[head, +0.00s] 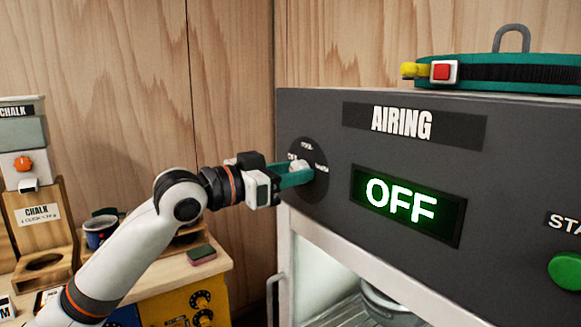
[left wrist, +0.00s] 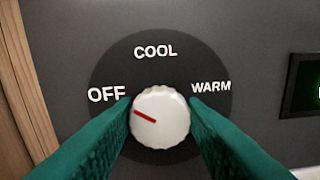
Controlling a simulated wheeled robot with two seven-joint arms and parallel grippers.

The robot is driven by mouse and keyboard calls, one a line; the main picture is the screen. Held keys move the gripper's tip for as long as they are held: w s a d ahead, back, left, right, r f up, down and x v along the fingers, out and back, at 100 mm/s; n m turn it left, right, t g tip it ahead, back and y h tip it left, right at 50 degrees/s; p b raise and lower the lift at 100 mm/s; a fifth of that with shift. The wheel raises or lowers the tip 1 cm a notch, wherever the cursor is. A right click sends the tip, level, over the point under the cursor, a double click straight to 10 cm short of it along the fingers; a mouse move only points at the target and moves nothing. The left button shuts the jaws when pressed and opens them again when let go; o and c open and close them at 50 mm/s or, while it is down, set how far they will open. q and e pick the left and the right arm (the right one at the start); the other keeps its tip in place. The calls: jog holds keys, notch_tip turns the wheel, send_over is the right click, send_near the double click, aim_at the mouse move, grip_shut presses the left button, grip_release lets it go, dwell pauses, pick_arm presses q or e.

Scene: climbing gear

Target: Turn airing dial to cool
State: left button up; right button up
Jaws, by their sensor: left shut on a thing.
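The airing dial (left wrist: 160,117) is a white ribbed knob on a dark round plate (left wrist: 158,65) marked OFF, COOL and WARM. Its red pointer mark is on the left side, tilted slightly up toward OFF. In the head view the dial (head: 299,164) is partly hidden by my gripper. My left gripper (head: 306,174) is shut on the dial, with its green fingers on the left and right sides of the knob in the left wrist view (left wrist: 160,112). The airing display (head: 406,205) reads OFF in green. My right gripper is not in view.
A teal strap with a red-buttoned buckle (head: 444,72) lies on top of the cabinet (head: 330,120). A green button (head: 566,271) is at the right. A low wooden table (head: 222,262) with a mug (head: 100,231) and a chalk dispenser (head: 24,150) stands at the left.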

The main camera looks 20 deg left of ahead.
pick_arm(q)
jog(key=m+p, duration=0.3)
jog(key=m, duration=0.2)
jog(key=shift+r+m, duration=0.15)
jog(key=shift+m, duration=0.15)
jog(key=m+p, duration=0.1)
jog(key=m, duration=0.1)
jog(key=m+p, duration=0.2)
jog(key=m, duration=0.1)
jog(key=shift+s+d+f, duration=0.1)
jog(key=shift+f, duration=0.1)
jog(key=shift+m, duration=0.4)
jog(key=o, duration=1)
jog(key=shift+b+v, duration=1.5)
jog(key=shift+v, duration=4.5)
